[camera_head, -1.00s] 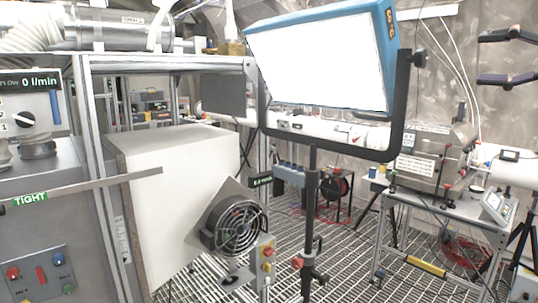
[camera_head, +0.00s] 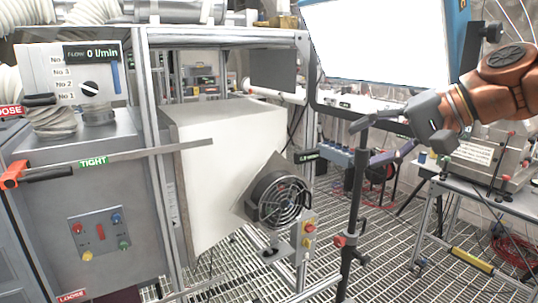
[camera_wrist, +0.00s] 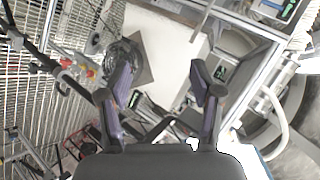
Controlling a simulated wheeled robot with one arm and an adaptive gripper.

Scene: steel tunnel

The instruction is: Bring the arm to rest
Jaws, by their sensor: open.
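My gripper (camera_head: 382,140) is in the right half of the head view, at the end of my orange-brown arm. It is in front of the lamp stand and below the large bright panel lamp (camera_head: 385,40). In the wrist view my gripper (camera_wrist: 162,85) has its two dark fingers spread wide apart, with nothing between them. Beyond the fingers the wrist view shows the white box (camera_wrist: 165,50) and the round fan (camera_wrist: 118,62). No object is held.
A grey cabinet (camera_head: 110,200) with knobs and a "TIGHT" lever (camera_head: 125,157) stands at the left. The fan also shows in the head view (camera_head: 280,200) beside a small button box (camera_head: 304,237). A bench with a metal case (camera_head: 497,160) is at the right. Grating floor lies between.

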